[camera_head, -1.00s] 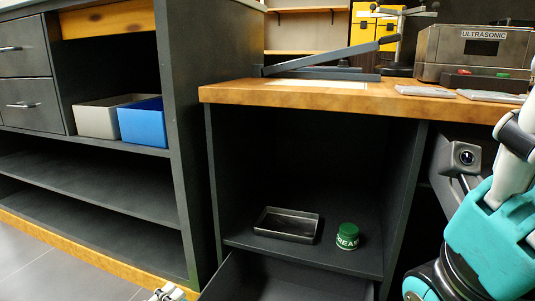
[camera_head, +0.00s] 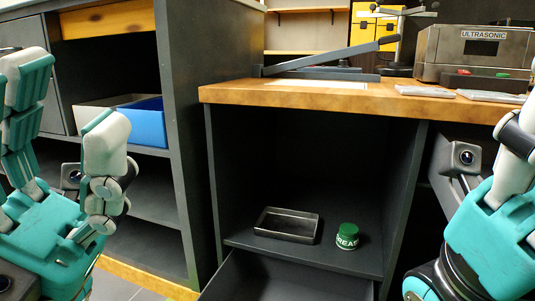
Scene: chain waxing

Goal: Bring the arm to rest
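My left gripper (camera_head: 65,104) is large and close at the left edge, its teal and white fingers pointing up. Its two fingers stand well apart, with nothing seen between them. It hangs in front of the drawers and shelves and touches nothing that I can see. My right arm's teal and white end (camera_head: 488,225) is at the right edge, in front of the bench, and is cut off by the frame. Its fingertips are not clearly shown, so I cannot tell its opening.
A green grease tub (camera_head: 347,236) and a metal tray (camera_head: 287,224) sit on the lower shelf, above an open drawer (camera_head: 290,279). An ultrasonic cleaner (camera_head: 474,51) stands on the wooden bench (camera_head: 240,94). A blue bin (camera_head: 143,123) is behind my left gripper.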

